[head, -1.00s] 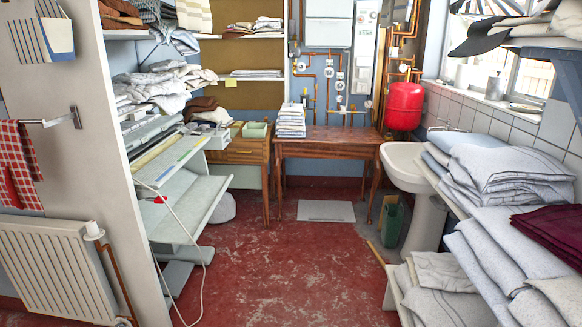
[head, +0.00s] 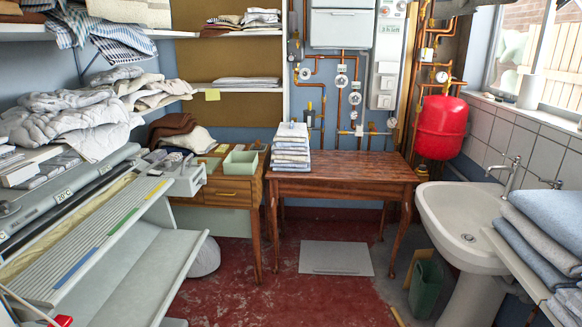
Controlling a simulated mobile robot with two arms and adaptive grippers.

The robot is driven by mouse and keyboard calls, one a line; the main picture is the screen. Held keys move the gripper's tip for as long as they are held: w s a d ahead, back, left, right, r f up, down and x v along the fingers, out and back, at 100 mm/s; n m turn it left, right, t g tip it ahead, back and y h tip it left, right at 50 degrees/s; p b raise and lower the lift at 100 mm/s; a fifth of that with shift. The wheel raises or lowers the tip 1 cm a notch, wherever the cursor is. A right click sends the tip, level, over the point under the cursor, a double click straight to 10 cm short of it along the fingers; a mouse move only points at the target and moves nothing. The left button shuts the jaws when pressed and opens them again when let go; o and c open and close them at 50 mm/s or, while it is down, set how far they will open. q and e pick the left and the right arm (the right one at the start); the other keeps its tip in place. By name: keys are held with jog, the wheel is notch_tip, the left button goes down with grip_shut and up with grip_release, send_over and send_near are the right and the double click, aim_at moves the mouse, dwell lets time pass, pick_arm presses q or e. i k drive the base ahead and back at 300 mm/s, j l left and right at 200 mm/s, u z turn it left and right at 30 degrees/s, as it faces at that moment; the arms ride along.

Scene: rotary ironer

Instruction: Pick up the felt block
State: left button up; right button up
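I cannot pick out the felt block for certain in the head view. Small items too small to identify lie on the wooden cabinet (head: 230,190) at the back left, beside a pale green open tray (head: 240,163). Neither of my grippers shows in this view.
The rotary ironer (head: 95,235) stands along the left. A wooden table (head: 345,178) at the back bears a stack of folded cloths (head: 290,146). A sink (head: 462,222) and folded linen (head: 545,235) are on the right. The red floor (head: 290,295) in the middle is clear, apart from a flat grey panel (head: 336,257).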

aim_at(258, 147)
jog(key=i+u, duration=0.1)
jog(key=i, duration=0.4)
jog(key=i+l+u, duration=0.1)
jog(key=i, duration=0.45)
jog(key=i+l+u, duration=0.1)
jog(key=i, duration=0.4)
jog(key=i+l+u, duration=0.1)
jog(key=i, duration=0.4)
jog(key=i+l+u, duration=0.35)
jog(key=i, duration=0.2)
jog(key=i+l+u, duration=0.35)
jog(key=i+l, duration=0.15)
jog(key=l, duration=0.1)
